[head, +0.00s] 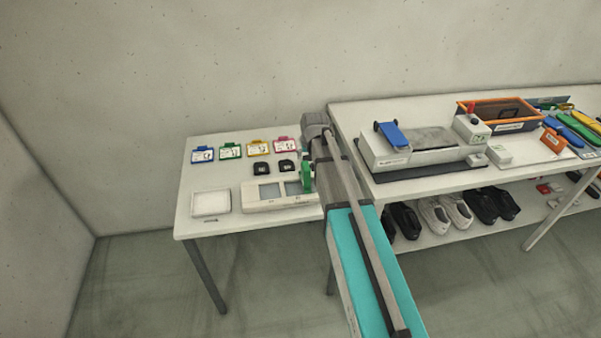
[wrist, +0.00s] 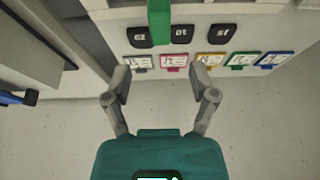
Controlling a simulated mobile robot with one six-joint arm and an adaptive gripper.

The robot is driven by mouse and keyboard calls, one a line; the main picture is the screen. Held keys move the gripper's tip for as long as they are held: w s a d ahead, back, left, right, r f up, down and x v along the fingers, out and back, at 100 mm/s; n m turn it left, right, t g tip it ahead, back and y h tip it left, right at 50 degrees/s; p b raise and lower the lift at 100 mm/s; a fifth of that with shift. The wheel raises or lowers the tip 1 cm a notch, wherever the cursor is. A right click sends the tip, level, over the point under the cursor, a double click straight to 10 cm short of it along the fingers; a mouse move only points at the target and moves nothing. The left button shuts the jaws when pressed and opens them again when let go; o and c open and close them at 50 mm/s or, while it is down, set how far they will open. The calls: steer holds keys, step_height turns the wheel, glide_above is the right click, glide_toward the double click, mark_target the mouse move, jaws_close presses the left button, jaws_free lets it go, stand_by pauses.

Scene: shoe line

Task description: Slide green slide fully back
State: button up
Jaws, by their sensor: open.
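The green slide (head: 306,178) stands at the right end of a cream device (head: 262,205) with grey windows, on the left table. In the wrist view the green slide (wrist: 159,22) is a vertical green bar at the top centre, and its upper end is cut off by the frame. My gripper (wrist: 160,79) is open and empty. Its two fingers are spread below the green slide in that view, apart from it. In the head view my arm hides the fingers.
Black numbered tiles (wrist: 182,34) and coloured cards (wrist: 173,62) lie near the fingers in the wrist view. A white tray (head: 210,214) is left of the device. The workbench (head: 345,118) with a blue-handled machine (head: 392,135) stands close on the right.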

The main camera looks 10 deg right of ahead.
mark_target(306, 166)
steer(key=shift+b+x, duration=4.85)
steer(key=shift+x, duration=0.75)
